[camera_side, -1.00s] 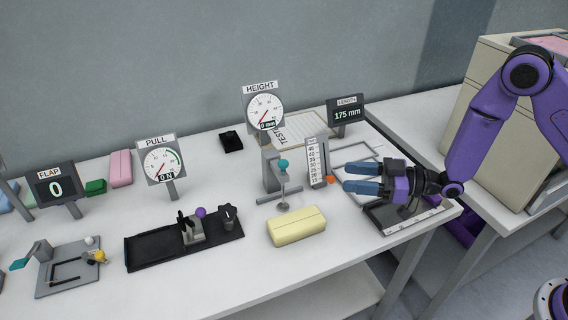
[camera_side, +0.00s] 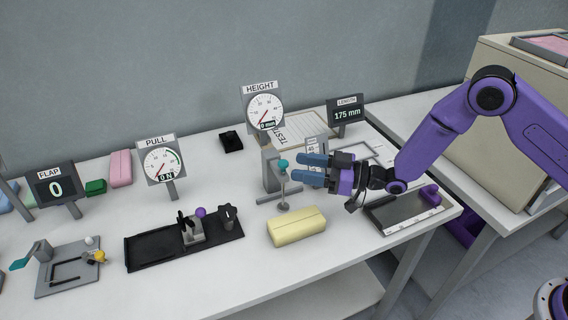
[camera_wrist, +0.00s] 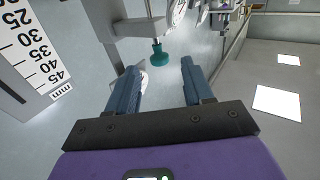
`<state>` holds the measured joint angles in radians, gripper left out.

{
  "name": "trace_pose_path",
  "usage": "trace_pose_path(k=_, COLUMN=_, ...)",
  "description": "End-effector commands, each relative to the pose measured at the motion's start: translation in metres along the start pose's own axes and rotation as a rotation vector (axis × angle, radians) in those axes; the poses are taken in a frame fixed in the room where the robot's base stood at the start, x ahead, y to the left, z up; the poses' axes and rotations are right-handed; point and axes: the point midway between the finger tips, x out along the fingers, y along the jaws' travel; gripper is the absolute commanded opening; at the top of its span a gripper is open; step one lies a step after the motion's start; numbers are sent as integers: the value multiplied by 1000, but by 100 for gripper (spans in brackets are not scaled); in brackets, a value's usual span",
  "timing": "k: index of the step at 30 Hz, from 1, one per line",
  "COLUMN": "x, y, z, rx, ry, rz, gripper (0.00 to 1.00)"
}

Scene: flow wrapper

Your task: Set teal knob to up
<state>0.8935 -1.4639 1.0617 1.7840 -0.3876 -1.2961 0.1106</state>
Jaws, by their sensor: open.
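The teal knob (camera_side: 283,164) sits on the height gauge (camera_side: 271,172), above a thin post with a round foot, under the HEIGHT dial. In the wrist view the teal knob (camera_wrist: 158,53) shows ahead of the fingers, near the middle of the gap between them. My gripper (camera_side: 299,168) is open and empty, with its blue fingers pointing left. Its fingertips are just to the right of the teal knob in the side view. In the wrist view my gripper (camera_wrist: 159,66) shows both fingers apart, and I see no contact with the knob.
The HEIGHT dial (camera_side: 264,111) reads 0 mm. A millimetre scale plate (camera_wrist: 30,50) stands close at the left in the wrist view. A pale yellow packet (camera_side: 297,226) lies in front of the gauge. A black pull fixture (camera_side: 150,249) stands to the left.

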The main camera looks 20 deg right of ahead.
Motion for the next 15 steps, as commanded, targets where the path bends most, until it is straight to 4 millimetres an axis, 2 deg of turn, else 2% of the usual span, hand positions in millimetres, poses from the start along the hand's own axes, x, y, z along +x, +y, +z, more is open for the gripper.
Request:
trace_pose_path(k=6, x=32, y=0, z=0, rx=0, ry=1, rz=0, gripper=51)
trace_pose_path(k=15, x=52, y=0, z=0, rx=0, ry=0, rz=1, gripper=51)
